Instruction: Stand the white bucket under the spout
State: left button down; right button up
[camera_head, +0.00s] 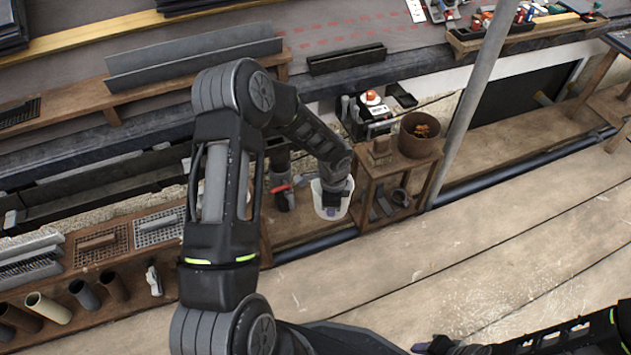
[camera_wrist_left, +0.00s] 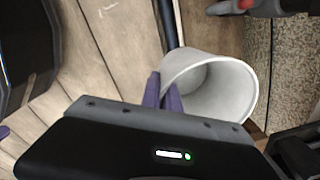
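The white bucket (camera_head: 323,207) stands low beside a small wooden shelf, near the middle of the head view. In the left wrist view the bucket (camera_wrist_left: 235,90) shows its open mouth and empty inside. My left gripper (camera_head: 333,198) is at its rim. The purple fingertips (camera_wrist_left: 164,93) are close together with the near wall of the bucket between them. A dark upright part with a red piece (camera_head: 281,188) is just left of the bucket; I cannot tell whether it is the spout. Part of my right arm and hand (camera_head: 440,346) shows at the bottom right; its fingers are unclear.
The wooden shelf (camera_head: 386,168) is close on the bucket's right, with a brown pot (camera_head: 420,135) on top. A grey pole (camera_head: 470,110) rises to its right. A tile rack (camera_head: 95,240) lies at left. Bare planks (camera_head: 500,250) fill the lower right.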

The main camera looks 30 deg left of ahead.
pick_arm(q)
jog(key=w+d+r+n, duration=0.3)
jog(key=r+n, duration=0.1)
jog(key=r, duration=0.4)
jog(key=w+d+r+n, duration=0.4)
jog(key=r, duration=0.5)
jog(key=w+d+r+n, duration=0.3)
jog(key=r+n, duration=0.1)
jog(key=r, duration=0.5)
jog(key=shift+w+d+g, duration=0.15)
jog(key=shift+g, duration=0.25)
